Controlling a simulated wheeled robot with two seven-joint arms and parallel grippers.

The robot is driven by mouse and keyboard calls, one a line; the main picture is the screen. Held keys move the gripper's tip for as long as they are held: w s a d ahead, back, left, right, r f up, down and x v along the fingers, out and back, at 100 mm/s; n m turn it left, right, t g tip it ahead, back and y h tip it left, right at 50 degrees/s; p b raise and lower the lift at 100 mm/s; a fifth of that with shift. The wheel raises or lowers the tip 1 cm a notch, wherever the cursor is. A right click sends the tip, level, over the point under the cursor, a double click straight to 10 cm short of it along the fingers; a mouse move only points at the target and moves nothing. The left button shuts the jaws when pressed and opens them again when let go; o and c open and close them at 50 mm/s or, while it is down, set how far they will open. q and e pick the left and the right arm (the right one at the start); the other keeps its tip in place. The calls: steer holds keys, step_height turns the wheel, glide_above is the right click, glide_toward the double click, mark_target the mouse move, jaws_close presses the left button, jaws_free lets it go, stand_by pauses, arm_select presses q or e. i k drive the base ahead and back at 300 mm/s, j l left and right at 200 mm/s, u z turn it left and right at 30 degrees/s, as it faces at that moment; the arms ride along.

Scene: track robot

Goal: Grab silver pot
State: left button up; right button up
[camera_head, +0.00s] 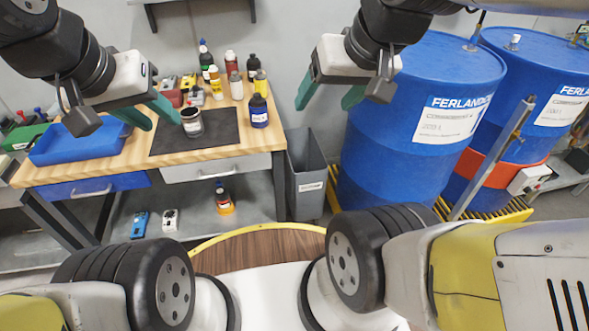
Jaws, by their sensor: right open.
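The silver pot (192,123), a small round can with a pale label, stands upright on the dark mat (222,140) on the wooden workbench. My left gripper (162,122) has green fingers that are spread apart with nothing visible between them. Its fingertips are just left of the pot in the picture; I cannot tell whether they touch it. My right gripper (328,98) is open and empty, in front of the wall and the blue barrel, well to the right of the pot.
A dark blue bottle (258,111) stands right of the pot. Several bottles and toy cars are behind the mat. A blue tray (78,144) lies on the left of the bench (60,172). A grey bin (306,172) and blue barrels (385,155) stand to the right.

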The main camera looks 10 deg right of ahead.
mark_target(190, 118)
steer(key=i+u, duration=0.2)
steer(key=u, duration=0.2)
steer(key=i+l+u, duration=0.15)
steer(key=u, duration=0.25)
steer(key=i+l+u, duration=0.15)
steer(key=u, duration=0.25)
steer(key=i+l, duration=0.05)
steer(key=i, duration=0.05)
